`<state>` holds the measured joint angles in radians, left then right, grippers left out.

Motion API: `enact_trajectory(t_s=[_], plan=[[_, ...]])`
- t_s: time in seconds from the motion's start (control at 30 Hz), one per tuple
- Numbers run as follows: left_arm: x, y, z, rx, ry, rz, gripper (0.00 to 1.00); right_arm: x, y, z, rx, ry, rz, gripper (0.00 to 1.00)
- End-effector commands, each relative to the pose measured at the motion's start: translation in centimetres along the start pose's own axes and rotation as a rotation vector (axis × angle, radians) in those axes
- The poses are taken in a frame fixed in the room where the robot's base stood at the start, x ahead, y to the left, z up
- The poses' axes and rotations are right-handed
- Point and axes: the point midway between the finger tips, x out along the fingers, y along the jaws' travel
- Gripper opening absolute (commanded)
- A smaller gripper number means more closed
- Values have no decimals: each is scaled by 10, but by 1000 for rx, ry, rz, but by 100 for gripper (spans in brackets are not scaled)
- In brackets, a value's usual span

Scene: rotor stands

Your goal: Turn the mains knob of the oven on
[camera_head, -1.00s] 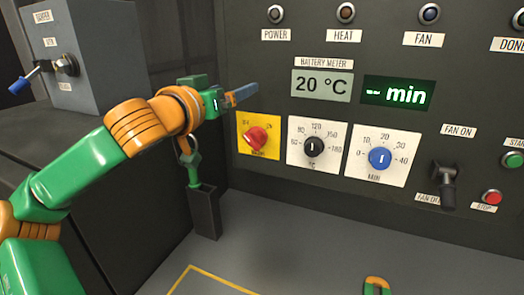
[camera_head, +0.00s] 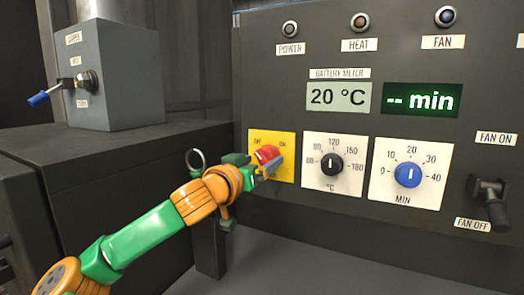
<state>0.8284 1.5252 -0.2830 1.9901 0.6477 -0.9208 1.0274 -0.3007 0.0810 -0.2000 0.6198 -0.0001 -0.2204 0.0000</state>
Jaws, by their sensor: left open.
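The red mains knob (camera_head: 266,154) sits on a yellow plate (camera_head: 286,142) marked OFF and ON, at the left of the dark oven panel. My left gripper (camera_head: 268,165) is at the knob, with its fingers open and close around or against it. I cannot tell whether they touch it. The gripper hides part of the knob and the lower left of the plate. My right gripper is not in view.
Beside the plate are a black temperature knob (camera_head: 331,164) and a blue minutes knob (camera_head: 408,174). A fan lever (camera_head: 491,203) juts out at the right. A grey box with a blue-tipped switch (camera_head: 116,75) stands at the left.

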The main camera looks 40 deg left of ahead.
Motion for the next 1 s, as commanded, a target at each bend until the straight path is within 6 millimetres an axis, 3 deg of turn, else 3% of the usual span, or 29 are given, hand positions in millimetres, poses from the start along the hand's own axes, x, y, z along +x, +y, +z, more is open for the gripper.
enact_trajectory(t_s=[0.07, 0.33, 0.6, 0.67, 1.0], plan=[[9, 1, -3, -3, -3, 1, 88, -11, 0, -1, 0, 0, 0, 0], [12, 0, 2, 2, 0, 0, 88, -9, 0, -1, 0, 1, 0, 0], [12, 0, 2, 2, -1, -1, 16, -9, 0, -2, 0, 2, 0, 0], [12, 0, 2, 2, -1, -1, 3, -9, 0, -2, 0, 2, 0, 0], [12, 0, 1, 71, -2, -1, 3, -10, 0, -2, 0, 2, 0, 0]])
